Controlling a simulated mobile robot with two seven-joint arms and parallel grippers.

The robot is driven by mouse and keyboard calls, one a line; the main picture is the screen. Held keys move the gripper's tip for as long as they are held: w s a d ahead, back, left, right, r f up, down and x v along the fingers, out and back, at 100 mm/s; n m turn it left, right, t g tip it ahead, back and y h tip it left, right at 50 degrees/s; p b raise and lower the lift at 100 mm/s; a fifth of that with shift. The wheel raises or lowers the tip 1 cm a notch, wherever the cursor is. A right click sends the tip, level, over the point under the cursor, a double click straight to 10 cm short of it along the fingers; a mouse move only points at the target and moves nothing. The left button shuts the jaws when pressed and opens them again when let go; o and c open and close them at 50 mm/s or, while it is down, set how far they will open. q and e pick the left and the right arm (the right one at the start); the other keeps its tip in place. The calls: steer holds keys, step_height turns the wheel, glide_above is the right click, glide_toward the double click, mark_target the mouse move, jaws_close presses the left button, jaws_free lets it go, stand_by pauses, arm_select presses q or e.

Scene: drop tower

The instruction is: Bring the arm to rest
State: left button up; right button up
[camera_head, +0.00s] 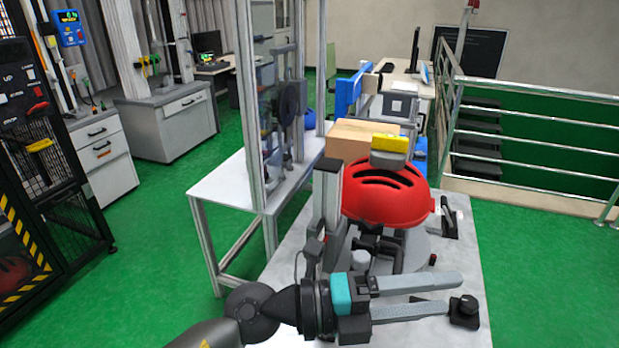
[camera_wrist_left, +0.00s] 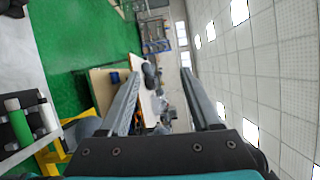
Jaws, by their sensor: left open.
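My left gripper (camera_head: 455,296) reaches in from the bottom of the head view, over the front of the white table. Its two grey fingers point right and are apart, with nothing between them. In the left wrist view the open fingers (camera_wrist_left: 160,100) frame only the distant room. A red helmet (camera_head: 390,192) sits on a stand on the table, beyond the gripper. A yellow and grey block (camera_head: 388,150) is at the helmet's top. My right gripper does not show.
The white table (camera_head: 468,262) carries a dark knob (camera_head: 464,310) close to the lower finger. A metal frame (camera_head: 262,120) stands at left on another table. A railing (camera_head: 540,140) is at right. Green floor is clear between the left cabinets (camera_head: 105,155) and the tables.

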arm_select(q)
steer(key=w+a+r+n+t+h, duration=0.2)
steer(key=w+a+r+n+t, duration=0.15)
steer(key=r+n+t, duration=0.35)
steer(key=w+a+f+n+t+y, duration=0.2)
steer(key=w+a+n+t+y, duration=0.5)
steer(key=a+n+t+y, duration=0.5)
steer(key=a+f+n+g+y, duration=0.5)
steer(key=a+f+n+y, duration=0.3)
steer(key=a+f+n, duration=0.4)
steer(key=s+a+f+n+g, duration=0.2)
steer(key=s+f+g, duration=0.5)
steer(key=s, duration=0.4)
steer(key=s+a+f+n+g, duration=0.1)
steer(key=s+f+g, duration=0.4)
steer(key=s+f, duration=0.55)
step_height(320, 180, down, 22)
steer(key=s, duration=0.2)
steer(key=s+a+f+g, duration=0.2)
steer(key=s+f, duration=1.1)
steer(key=s, duration=0.2)
steer(key=shift+a+y, duration=0.3)
steer(key=shift+a, duration=0.05)
